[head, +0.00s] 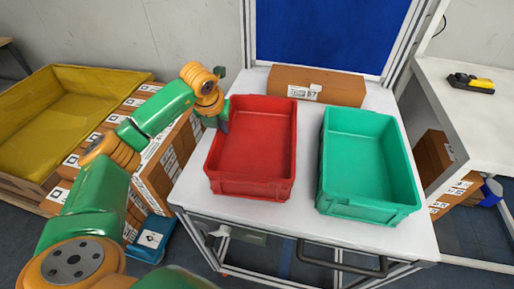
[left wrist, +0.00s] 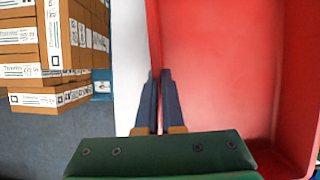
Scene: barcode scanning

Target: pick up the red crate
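The red crate (head: 252,185) stands empty and upright on the left part of the white tabletop. My left gripper (head: 224,121) is at the crate's left wall, pointing down. In the left wrist view its two fingers (left wrist: 160,98) are close together, one on each side of the wall of the red crate (left wrist: 225,65), with a thin strip of red between them. They look shut on that wall. The crate looks level on the table. My right gripper is in neither view.
A green crate (head: 370,205) stands just right of the red one, with a narrow gap. A brown box (head: 335,87) lies behind them. Stacked labelled boxes (head: 165,165) and a yellow bin (head: 60,110) are on the left. A scanner (head: 470,83) lies on the right table.

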